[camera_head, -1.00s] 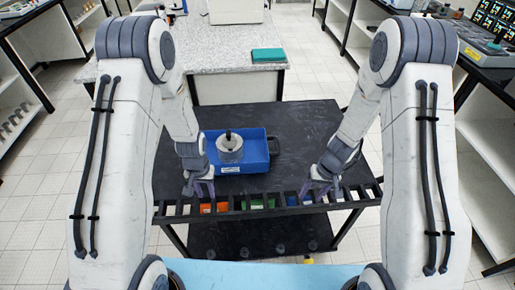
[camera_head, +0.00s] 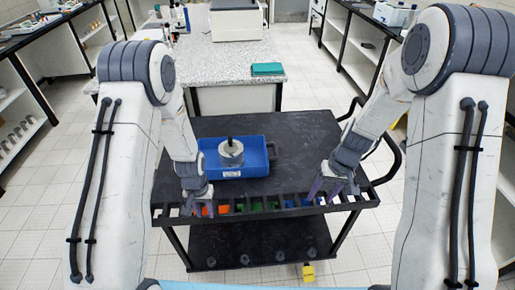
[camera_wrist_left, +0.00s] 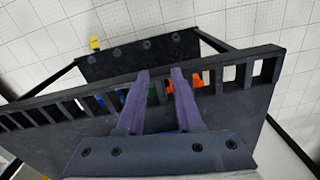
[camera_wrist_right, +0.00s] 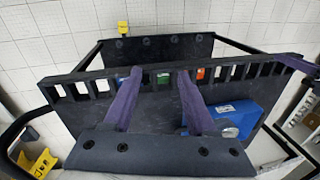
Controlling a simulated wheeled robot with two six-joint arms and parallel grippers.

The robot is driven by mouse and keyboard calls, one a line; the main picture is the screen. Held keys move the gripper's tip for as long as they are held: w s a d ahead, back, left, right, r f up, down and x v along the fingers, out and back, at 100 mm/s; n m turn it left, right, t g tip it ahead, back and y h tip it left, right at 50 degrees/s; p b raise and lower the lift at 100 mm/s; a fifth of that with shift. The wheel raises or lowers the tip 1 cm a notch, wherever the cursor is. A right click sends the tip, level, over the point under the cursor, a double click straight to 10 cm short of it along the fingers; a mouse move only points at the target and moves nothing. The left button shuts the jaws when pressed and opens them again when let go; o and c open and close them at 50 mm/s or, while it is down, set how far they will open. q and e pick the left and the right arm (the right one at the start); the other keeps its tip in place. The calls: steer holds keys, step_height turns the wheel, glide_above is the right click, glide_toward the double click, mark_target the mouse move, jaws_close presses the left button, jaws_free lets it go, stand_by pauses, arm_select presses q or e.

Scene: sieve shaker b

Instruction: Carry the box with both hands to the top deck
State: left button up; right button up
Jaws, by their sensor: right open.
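A blue box (camera_head: 258,168) rests on the black top deck (camera_head: 300,135) of a cart, left of the deck's middle. A round metal pan with a dark knob (camera_head: 231,152) stands in it. My left gripper (camera_head: 198,206) is in front of the box at the deck's slotted front rail. Its purple fingers (camera_wrist_left: 161,72) are apart, with nothing clearly held. My right gripper (camera_head: 326,188) is open and empty, right of the box near the same rail. Part of the box shows beyond its fingers (camera_wrist_right: 160,72) in the right wrist view (camera_wrist_right: 236,116). Neither gripper visibly touches the box.
The slotted rail (camera_head: 270,207) holds orange, green and blue pieces. A lower shelf (camera_head: 262,243) and a yellow tag (camera_head: 308,271) are below. A handle loop (camera_head: 396,152) is at the cart's right. Behind is a speckled counter (camera_head: 225,62) with a teal case (camera_head: 267,69).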

steer(key=shift+w+d+r, duration=0.1)
steer(key=shift+d+r, duration=0.05)
steer(key=shift+r, duration=0.65)
steer(key=shift+w+d+r, duration=0.1)
steer(key=shift+d+r, duration=0.05)
steer(key=shift+r, duration=0.65)
